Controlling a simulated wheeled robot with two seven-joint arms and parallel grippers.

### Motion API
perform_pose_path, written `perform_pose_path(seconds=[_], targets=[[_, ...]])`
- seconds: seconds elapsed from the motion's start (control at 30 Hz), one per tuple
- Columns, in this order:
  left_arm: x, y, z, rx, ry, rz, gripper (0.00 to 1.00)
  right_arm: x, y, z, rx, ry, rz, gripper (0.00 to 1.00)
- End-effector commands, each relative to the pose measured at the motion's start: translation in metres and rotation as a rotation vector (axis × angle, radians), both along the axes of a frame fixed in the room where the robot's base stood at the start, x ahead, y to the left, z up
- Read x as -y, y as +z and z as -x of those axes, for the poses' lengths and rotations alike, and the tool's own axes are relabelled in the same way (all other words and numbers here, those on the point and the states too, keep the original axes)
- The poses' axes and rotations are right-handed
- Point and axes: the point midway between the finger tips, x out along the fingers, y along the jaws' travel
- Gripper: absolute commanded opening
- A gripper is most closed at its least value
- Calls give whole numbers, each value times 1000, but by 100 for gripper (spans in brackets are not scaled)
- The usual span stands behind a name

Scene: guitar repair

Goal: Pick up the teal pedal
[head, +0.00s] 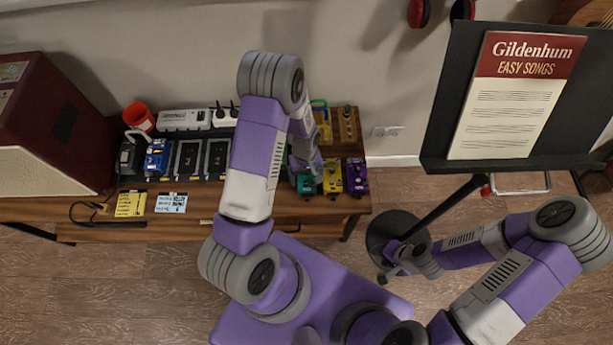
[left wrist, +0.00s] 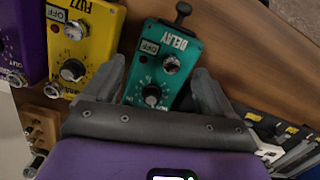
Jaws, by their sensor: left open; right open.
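The teal pedal (head: 306,185), labelled DELAY, sits on the wooden bench, partly hidden by my left arm in the head view. In the left wrist view the teal pedal (left wrist: 166,62) lies between the two fingers of my left gripper (left wrist: 158,72). The fingers are open, one on each side of the pedal; I cannot tell whether they touch it. In the head view my left gripper (head: 304,168) is over the pedal and mostly hidden by its own arm. My right gripper (head: 389,268) is open and empty, low beside the music stand's base.
A yellow FUZZ pedal (head: 332,177) stands close beside the teal one, with a purple pedal (head: 357,175) beyond it. A blue pedal (head: 157,157) and dark pedals (head: 186,159) are farther left on the bench (head: 250,207). A music stand (head: 440,125) rises at right.

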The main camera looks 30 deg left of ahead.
Motion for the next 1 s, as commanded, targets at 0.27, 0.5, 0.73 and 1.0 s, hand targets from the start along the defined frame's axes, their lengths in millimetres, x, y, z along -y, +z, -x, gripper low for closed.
perform_pose_path(seconds=[0.27, 0.5, 0.73, 1.0], targets=[[1, -3, 0, 3, -1, 0, 81, 0, -1, 0, 0, 0, 0, 43], [1, -3, 0, 2, -1, 1, 44, 0, -1, 0, 0, 0, 0, 43], [1, -3, 0, 3, -1, 0, 22, 0, -1, 0, 0, 0, 0, 43], [1, 9, -1, 3, -1, 0, 22, 0, 5, 0, 0, 0, 0, 43]])
